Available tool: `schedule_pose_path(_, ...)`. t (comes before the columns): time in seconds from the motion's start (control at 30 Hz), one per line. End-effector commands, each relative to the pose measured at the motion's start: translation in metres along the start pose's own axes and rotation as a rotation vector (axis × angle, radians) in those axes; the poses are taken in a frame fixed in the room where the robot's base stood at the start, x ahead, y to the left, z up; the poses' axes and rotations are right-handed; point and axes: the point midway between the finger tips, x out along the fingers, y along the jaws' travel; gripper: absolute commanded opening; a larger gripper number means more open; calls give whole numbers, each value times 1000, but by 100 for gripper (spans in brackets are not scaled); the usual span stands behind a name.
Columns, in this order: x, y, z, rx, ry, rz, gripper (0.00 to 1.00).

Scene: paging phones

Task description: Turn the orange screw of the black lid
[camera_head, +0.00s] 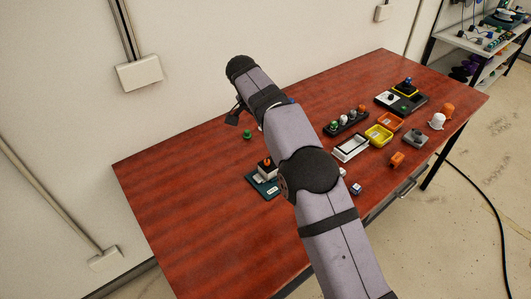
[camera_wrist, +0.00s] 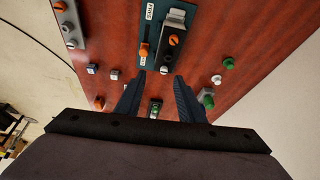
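A teal board (camera_wrist: 150,12) lies on the red-brown table, and it also shows in the head view (camera_head: 257,188). On it stands a block with a black lid (camera_wrist: 167,50), with an orange screw (camera_wrist: 173,40) on top. In the head view the orange screw (camera_head: 266,160) shows above the block, partly beside my arm. A second orange piece (camera_wrist: 144,48) sits on a dark bar to its left in the wrist view. My gripper (camera_wrist: 159,80) is open and empty above the table, apart from the screw. In the head view my gripper (camera_head: 236,113) is left of and beyond the board.
Near my fingers in the wrist view are a small block with a green top (camera_wrist: 155,108) and a green knob (camera_wrist: 208,100). Trays, such as a yellow one (camera_head: 378,135), and other parts fill the table's right half. The table's left part is clear.

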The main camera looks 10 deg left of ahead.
Motion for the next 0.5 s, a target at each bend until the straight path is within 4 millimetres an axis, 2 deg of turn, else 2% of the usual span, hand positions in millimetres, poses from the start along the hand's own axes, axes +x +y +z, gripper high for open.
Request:
schedule_pose_path(0.03, -4, 10, -2, -2, -12, 16, 35)
schedule_pose_path(0.13, 5, 21, 4, -45, -34, 16, 35)
schedule_pose_path(0.27, 31, 26, 25, -180, -63, -16, 35)
schedule_pose_path(0.4, 60, 19, 46, -360, -72, -87, 35)
schedule_pose_path(0.5, 60, 0, 45, -452, -41, -162, 35)
